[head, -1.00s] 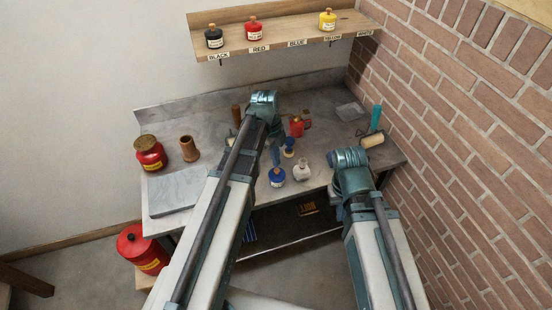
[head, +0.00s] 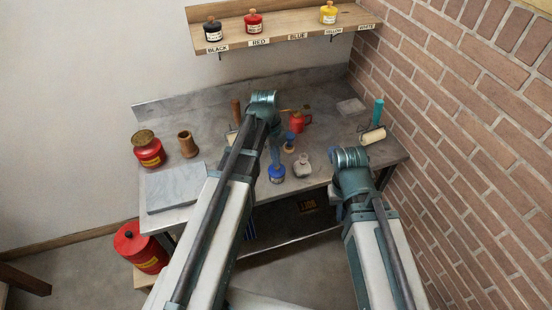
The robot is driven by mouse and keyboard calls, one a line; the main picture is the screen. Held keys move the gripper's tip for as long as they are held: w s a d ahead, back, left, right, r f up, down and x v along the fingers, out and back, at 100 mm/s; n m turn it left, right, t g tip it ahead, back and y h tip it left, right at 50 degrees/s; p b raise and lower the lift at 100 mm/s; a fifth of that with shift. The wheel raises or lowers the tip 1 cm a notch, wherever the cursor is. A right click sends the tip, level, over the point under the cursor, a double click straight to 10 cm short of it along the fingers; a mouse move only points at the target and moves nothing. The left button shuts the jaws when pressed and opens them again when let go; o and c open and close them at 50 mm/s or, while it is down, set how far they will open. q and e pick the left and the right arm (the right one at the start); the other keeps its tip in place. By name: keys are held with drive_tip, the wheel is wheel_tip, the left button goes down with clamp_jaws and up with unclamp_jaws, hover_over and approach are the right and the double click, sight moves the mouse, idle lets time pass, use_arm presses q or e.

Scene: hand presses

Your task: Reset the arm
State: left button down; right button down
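My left arm reaches over the workbench, with its bent wrist near the back middle. What seems to be my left gripper (head: 276,156) hangs below that wrist, close above a blue ink bottle (head: 277,174). Whether it touches the bottle, and whether its fingers are open, I cannot tell. My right arm comes up from the lower right and ends in a bent wrist at the bench's front right edge. Its gripper fingers are hidden behind the arm.
The workbench (head: 210,120) holds a grey slab (head: 176,187), a red tin (head: 148,150), a wooden cup (head: 187,144), a pale bottle (head: 303,166), a red can (head: 298,122) and a roller (head: 372,135). A shelf (head: 290,40) carries three jars. A brick wall (head: 470,130) bounds the right.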

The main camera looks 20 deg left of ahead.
use_arm(q)
drive_tip(key=shift+r, duration=0.1)
use_arm(e)
drive_tip(key=shift+r, duration=0.1)
